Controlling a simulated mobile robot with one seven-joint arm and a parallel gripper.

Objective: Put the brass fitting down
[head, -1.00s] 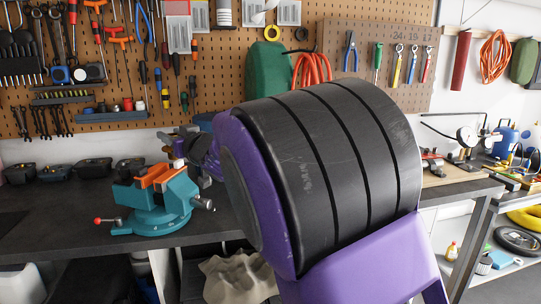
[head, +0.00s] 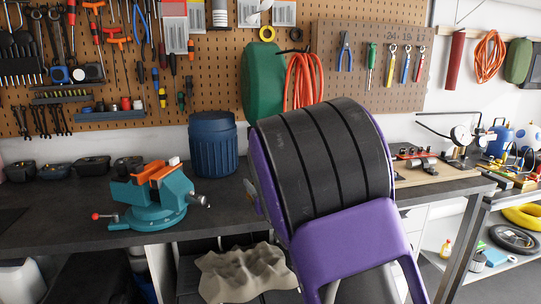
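A teal bench vise (head: 158,207) with orange jaws (head: 157,173) stands on the dark worktop at the left. A small pale piece (head: 174,160) sits at the top of the jaws. It may be the brass fitting, but it is too small to be sure. My purple and black arm fills the middle of the head view and hides my gripper. Only a small grey and purple part of my arm shows at its left edge, to the right of the vise and apart from it. I cannot see whether my gripper holds anything.
A dark blue ribbed bin (head: 213,146) stands behind the vise on the right. Several small dark trays (head: 92,166) line the back of the bench. A crumpled beige cloth-like thing (head: 243,273) lies below the bench front. The worktop left of the vise is clear.

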